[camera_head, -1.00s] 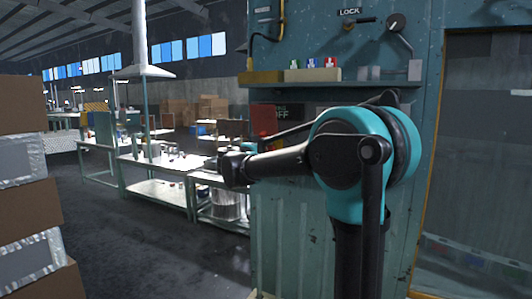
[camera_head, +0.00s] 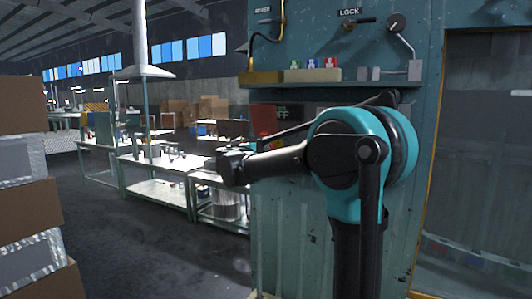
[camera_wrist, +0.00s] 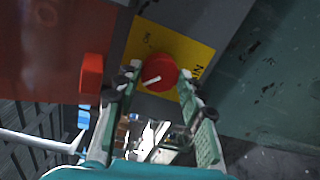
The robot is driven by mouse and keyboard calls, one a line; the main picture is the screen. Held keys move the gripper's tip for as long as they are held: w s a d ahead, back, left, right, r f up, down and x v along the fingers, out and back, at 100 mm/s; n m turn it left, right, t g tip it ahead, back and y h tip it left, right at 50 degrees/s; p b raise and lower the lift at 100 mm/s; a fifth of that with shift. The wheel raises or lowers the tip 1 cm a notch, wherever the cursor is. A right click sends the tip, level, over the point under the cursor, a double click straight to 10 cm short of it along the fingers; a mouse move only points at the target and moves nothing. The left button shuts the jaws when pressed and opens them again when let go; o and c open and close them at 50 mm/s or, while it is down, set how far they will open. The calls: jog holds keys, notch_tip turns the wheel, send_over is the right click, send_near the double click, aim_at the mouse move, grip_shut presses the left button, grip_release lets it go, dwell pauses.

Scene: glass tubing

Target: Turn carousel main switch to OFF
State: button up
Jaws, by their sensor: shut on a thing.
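The main switch is a round red knob (camera_wrist: 160,72) with a white pointer line, on a yellow plate (camera_wrist: 190,48) in the wrist view. Small dark lettering shows on the plate at two sides of the knob, partly cut off by my fingers. My gripper (camera_wrist: 159,77) has one finger on each side of the knob and is shut on it. The pointer line slants from the knob's middle toward its lower left. In the head view my own arm covers most of the gripper, and the knob cannot be made out clearly.
A red panel (camera_wrist: 50,45) with a protruding red block (camera_wrist: 91,74) lies left of the knob. The teal cabinet (camera_head: 295,220) carries a shelf with small coloured items and a LOCK lever (camera_head: 360,22). Stacked cardboard boxes (camera_head: 25,105) stand at left; workbenches (camera_head: 150,162) stand behind.

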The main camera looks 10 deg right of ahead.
jog(key=o, duration=1.2)
jog(key=shift+c, duration=0.2)
